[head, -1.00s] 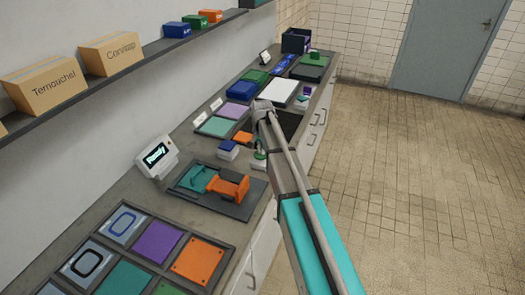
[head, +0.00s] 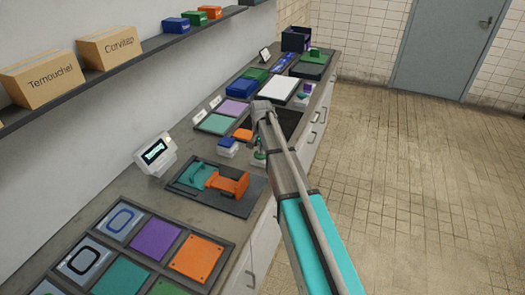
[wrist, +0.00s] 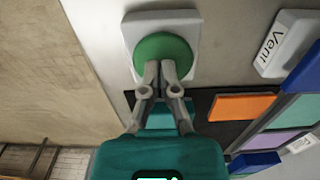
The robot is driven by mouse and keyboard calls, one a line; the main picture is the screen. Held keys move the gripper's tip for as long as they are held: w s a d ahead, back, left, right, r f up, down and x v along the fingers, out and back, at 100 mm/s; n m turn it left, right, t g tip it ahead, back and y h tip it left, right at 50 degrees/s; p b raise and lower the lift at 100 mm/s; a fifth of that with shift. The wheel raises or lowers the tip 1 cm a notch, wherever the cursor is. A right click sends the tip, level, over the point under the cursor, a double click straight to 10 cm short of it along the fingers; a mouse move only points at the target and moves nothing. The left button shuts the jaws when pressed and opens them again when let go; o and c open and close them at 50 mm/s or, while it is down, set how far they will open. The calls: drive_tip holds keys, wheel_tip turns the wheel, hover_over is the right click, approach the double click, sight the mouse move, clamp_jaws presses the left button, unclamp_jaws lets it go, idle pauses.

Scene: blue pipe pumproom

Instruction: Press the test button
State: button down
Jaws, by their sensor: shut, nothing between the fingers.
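The test button is a round green cap (wrist: 160,50) on a pale square base (wrist: 187,27) in the wrist view. My gripper (wrist: 160,70) is shut and empty, its two fingertips together over the lower edge of the cap. They appear to touch it; I cannot tell how far it is pressed. In the head view a bit of green (head: 259,155) shows at the counter's front edge, mostly hidden by my arm. My gripper is hidden there behind the arm. A small display (head: 154,151) stands on the counter, its screen lit with small text I cannot read.
A dark board with an orange clamp-like piece (head: 228,184) lies left of the button. A small blue-topped block (head: 227,143) stands close by. A tray of coloured tiles (head: 155,240) is at the front. Floor at right is clear.

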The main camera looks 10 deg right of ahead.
drive_tip(key=shift+r, duration=0.15)
wheel_tip(320, 180, up, 14)
drive_tip(key=p, duration=1.4)
idle(0.8)
drive_tip(key=s+f+n+b, duration=0.2)
drive_tip(key=s+n, duration=0.4)
drive_tip(key=s, duration=2.1)
drive_tip(key=shift+d+f+n+b, duration=0.3)
drive_tip(key=shift+f+n+b, duration=0.1)
drive_tip(key=shift+f, duration=0.2)
idle(0.4)
